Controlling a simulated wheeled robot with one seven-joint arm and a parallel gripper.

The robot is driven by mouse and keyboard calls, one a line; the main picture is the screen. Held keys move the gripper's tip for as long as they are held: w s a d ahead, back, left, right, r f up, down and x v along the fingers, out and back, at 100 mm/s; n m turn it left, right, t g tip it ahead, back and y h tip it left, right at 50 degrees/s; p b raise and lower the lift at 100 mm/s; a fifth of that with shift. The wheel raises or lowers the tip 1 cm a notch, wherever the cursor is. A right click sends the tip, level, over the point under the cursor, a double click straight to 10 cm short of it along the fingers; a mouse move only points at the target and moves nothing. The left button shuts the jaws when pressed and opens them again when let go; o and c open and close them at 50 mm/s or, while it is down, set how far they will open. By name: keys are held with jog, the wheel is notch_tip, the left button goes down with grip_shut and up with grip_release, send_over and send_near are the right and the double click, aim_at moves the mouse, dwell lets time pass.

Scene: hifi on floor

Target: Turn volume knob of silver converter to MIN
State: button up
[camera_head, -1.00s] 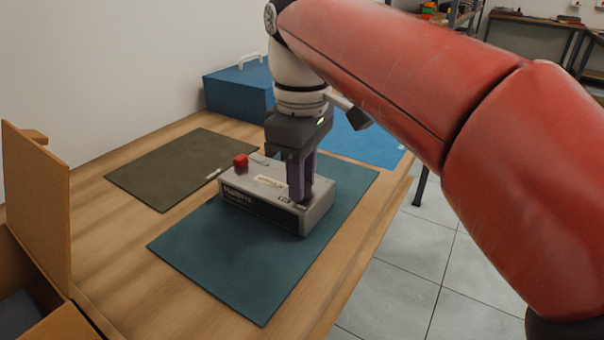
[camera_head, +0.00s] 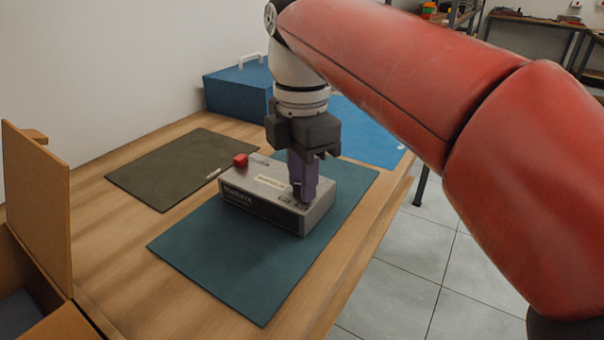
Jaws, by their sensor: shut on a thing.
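The silver converter (camera_head: 263,188) is a low box with a dark front panel, lying on a teal mat (camera_head: 237,262). A red block-like button (camera_head: 240,160) stands at its back left corner. My gripper (camera_head: 304,196) points straight down over the right part of the converter's top. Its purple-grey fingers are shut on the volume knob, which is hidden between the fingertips. Small dark markings show on the top beside the fingertips, too small to read.
A dark olive mat (camera_head: 165,170) lies at the back left. A blue box with a white handle (camera_head: 238,92) stands behind, next to a bright blue mat (camera_head: 365,135).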

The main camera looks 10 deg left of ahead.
jog(key=shift+n, duration=1.6)
jog(key=o, duration=1)
jog(key=shift+r, duration=3.9)
